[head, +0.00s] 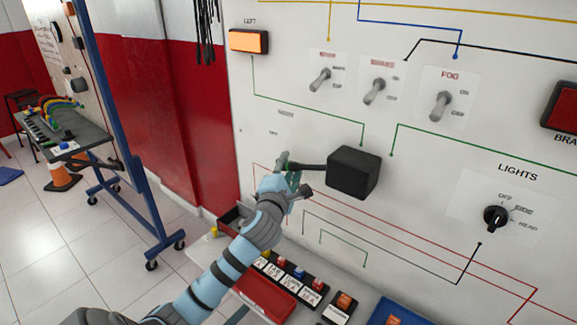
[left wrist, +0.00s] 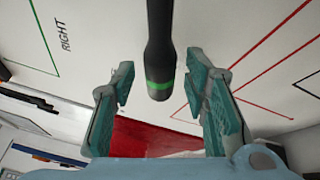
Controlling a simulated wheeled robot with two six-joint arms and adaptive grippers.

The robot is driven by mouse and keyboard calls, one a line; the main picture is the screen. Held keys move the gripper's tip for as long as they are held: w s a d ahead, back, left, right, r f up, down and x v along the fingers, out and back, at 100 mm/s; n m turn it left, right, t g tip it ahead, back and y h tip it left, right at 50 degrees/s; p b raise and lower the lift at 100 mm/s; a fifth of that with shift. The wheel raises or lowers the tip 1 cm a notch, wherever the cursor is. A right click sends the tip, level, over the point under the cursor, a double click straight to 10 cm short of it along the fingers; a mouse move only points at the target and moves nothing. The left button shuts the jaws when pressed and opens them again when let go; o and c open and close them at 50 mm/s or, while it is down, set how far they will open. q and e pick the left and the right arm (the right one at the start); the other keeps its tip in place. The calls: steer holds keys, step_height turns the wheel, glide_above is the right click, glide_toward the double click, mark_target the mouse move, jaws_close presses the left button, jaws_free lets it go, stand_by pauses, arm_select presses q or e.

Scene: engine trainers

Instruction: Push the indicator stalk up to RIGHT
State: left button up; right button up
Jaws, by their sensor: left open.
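The indicator stalk (head: 312,167) is a black lever that sticks out to the left from a black box (head: 353,173) on the white panel. In the left wrist view the stalk (left wrist: 158,50) has a green band near its rounded tip. My left gripper (head: 291,178) is at the stalk's tip. In the left wrist view its teal fingers (left wrist: 160,84) are open, one on each side of the stalk, with gaps visible. A RIGHT label (left wrist: 66,35) is printed on the panel. The orange lamp (head: 249,41) under LEFT looks lit. My right gripper is not in view.
Toggle switches (head: 375,92) line the panel above the box, and a LIGHTS knob (head: 495,217) is at right. Below stand red trays (head: 268,293) and a row of labelled blocks. A blue-framed stand and a bench with cables are at left.

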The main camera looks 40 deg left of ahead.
arm_select(q)
steer(key=shift+w+a, duration=0.25)
steer(key=shift+w, duration=0.3)
steer(key=shift+s, duration=0.1)
jaws_close()
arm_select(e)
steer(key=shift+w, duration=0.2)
